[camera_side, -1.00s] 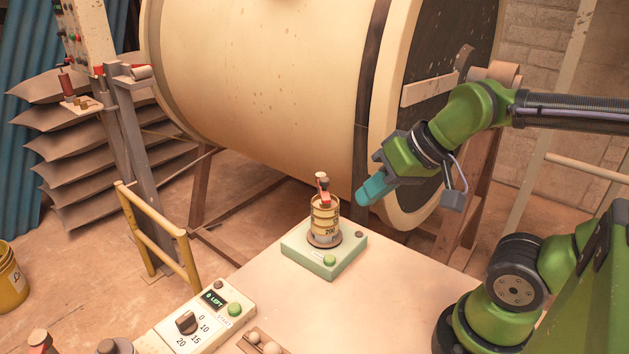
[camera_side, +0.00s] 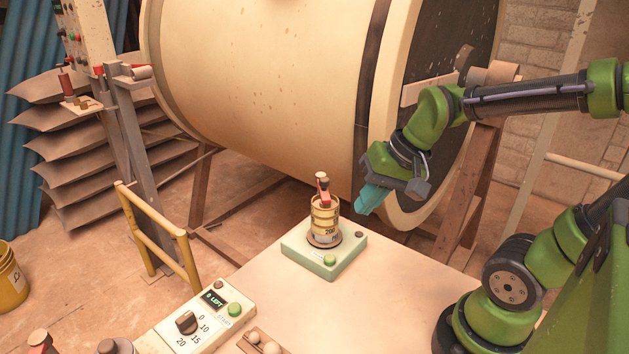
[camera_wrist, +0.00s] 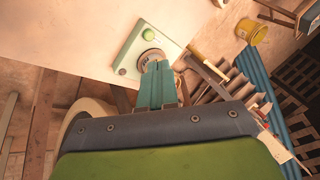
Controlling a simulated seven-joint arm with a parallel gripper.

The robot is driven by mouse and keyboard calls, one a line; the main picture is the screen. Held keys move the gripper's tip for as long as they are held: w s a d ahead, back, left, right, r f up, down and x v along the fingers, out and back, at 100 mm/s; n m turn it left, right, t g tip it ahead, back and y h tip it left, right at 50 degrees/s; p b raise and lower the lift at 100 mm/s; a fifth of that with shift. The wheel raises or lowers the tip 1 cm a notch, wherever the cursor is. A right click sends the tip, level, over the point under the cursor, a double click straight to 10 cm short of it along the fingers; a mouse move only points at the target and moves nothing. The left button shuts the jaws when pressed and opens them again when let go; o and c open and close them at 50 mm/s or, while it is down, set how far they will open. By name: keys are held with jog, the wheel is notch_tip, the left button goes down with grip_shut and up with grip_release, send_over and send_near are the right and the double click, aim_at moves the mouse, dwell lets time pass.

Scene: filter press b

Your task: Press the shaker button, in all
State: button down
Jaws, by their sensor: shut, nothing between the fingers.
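The shaker is a pale green box (camera_side: 298,257) on the table, with a round green button (camera_side: 330,260) on its near side. In the wrist view, the shut fingers (camera_wrist: 157,65) point toward the shaker box (camera_wrist: 130,48) and partly cover the cylinder. The green button (camera_wrist: 149,34) shows clear beyond them.
A control box (camera_side: 208,318) with a dial, a display reading "0 LEFT" and its own green button (camera_side: 235,309) sits at the table's front left. A large cream drum (camera_side: 265,85) stands behind. A yellow rail (camera_side: 155,240) is at left. The table right of the shaker is clear.

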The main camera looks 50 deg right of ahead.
aim_at(334, 255)
jog(key=w+f+m+y, duration=0.2)
jog(key=w+m+y, duration=0.1)
jog(key=m, duration=0.9)
jog(key=w+f+m+g+y, duration=0.1)
jog(key=w+f+m+y, duration=0.1)
jog(key=m, duration=1)
jog(key=shift+w+f+y, duration=0.2)
jog(key=shift+w+y, duration=0.5)
jog(key=shift+w, duration=0.3)
jog(key=shift+d+f, duration=0.1)
jog(key=shift+f, duration=4.3)
jog(key=shift+f, duration=0.1)
jog(key=shift+f, duration=0.35)
